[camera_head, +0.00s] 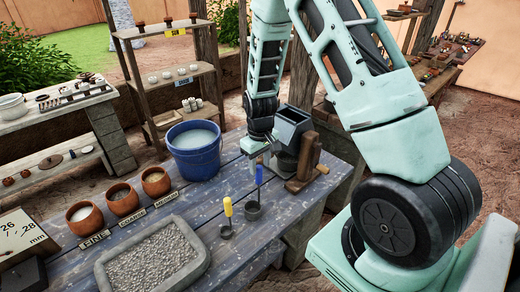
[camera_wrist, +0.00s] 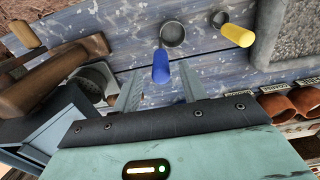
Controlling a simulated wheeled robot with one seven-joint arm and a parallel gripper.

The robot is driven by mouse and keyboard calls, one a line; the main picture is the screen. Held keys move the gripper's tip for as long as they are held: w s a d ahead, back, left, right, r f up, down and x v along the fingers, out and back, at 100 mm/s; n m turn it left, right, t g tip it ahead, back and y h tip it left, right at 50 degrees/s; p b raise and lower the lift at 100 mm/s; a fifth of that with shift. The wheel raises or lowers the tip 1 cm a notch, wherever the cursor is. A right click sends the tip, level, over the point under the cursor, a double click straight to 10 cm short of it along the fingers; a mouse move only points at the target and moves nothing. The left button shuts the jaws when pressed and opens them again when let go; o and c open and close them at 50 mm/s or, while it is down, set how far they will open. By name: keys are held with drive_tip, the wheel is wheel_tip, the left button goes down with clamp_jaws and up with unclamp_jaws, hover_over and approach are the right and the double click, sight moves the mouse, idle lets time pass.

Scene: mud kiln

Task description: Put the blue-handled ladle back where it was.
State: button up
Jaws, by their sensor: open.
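The blue-handled ladle (camera_head: 259,175) stands on the blue plank table with its handle up and its dark round cup (camera_head: 253,212) at the bottom. My gripper (camera_head: 260,161) is at the top of the handle, pointing down. In the wrist view, the blue handle (camera_wrist: 161,68) lies between the two open fingers of my gripper (camera_wrist: 160,70), with a gap on each side. The cup (camera_wrist: 172,35) looks empty there. A second ladle with a yellow handle (camera_head: 228,207) stands close by, to the left and nearer the front.
A blue bucket (camera_head: 195,152) stands left of my gripper. A grey hopper on a wooden stand (camera_head: 307,160) is close on the right. A stone tray of gravel (camera_head: 120,279) lies at the front. Several clay pots (camera_head: 123,200) with labels line the left. Table around the ladles is clear.

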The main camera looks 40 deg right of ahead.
wheel_tip(320, 180, up, 7)
drive_tip(key=shift+r+b, duration=0.2)
drive_tip(key=shift+b, duration=0.8)
drive_tip(key=s+a+r+n+y, duration=0.1)
drive_tip(key=s+a+r, duration=0.2)
drive_tip(key=a, duration=0.5)
drive_tip(key=s+a+r+n, duration=0.2)
drive_tip(key=s+a+r, duration=0.1)
drive_tip(key=a, duration=0.5)
drive_tip(key=s+a+r+n, duration=0.1)
drive_tip(key=s+a+n, duration=0.1)
drive_tip(key=s+a, duration=0.3)
drive_tip(key=s+a+r+n, duration=0.2)
drive_tip(key=s+a, duration=0.4)
drive_tip(key=s, duration=0.7)
drive_tip(key=shift+a+r, duration=0.15)
drive_tip(key=shift+a, duration=0.15)
